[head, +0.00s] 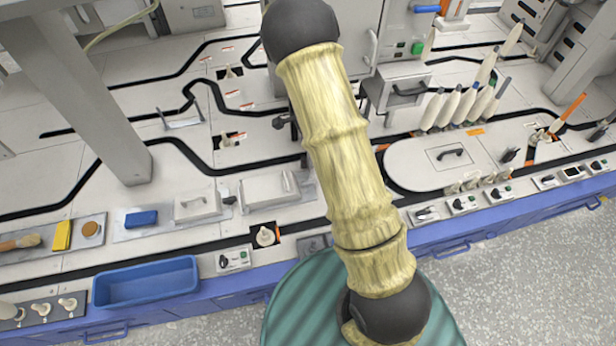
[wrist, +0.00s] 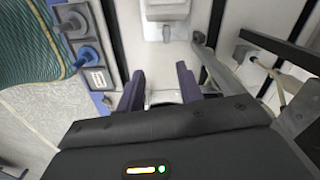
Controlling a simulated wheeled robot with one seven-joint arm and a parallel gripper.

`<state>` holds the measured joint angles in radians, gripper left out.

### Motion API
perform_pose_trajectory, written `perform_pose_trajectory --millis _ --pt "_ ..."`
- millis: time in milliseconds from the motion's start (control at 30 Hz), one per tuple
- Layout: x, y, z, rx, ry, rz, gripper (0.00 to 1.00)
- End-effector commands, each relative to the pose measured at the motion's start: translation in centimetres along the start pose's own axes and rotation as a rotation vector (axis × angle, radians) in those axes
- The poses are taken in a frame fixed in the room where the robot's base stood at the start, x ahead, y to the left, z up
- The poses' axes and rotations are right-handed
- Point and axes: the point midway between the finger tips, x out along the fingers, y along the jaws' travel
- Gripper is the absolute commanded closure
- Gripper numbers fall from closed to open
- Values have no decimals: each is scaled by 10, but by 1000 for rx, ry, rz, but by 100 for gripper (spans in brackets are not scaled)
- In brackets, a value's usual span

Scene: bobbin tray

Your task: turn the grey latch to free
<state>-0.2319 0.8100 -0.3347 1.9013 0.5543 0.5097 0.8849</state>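My gripper (wrist: 160,85) shows in the wrist view with its two dark purple fingers spread apart. A dark part and a pale surface show between and beyond the fingers, and I see nothing clearly clamped. A grey lever-like piece (wrist: 208,62) stands just right of the right finger, apart from it; I cannot tell for sure that it is the grey latch. A pale grey block with a rounded end (wrist: 165,12) lies ahead, at the top of the wrist view. In the head view my arm crosses the middle and hides my gripper. I cannot make out the latch there.
A dark frame and a pale rod (wrist: 285,90) are at right. In the head view, a blue bin (head: 147,284) sits at the front left, and several bobbins (head: 465,103) stand at the right.

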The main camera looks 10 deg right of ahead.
Motion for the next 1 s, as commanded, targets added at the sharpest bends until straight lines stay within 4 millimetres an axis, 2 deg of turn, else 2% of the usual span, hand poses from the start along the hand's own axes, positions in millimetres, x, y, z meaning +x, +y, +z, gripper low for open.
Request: perform_pose_trajectory --millis 100,200,667,767,1000 --pt "22 -14 -3 121 13 15 64" --pt "31 -20 -3 177 18 17 64" --pt "39 -20 -3 190 18 17 64" --pt "49 -20 -4 190 18 18 64" --pt "89 -19 -5 190 18 20 64"
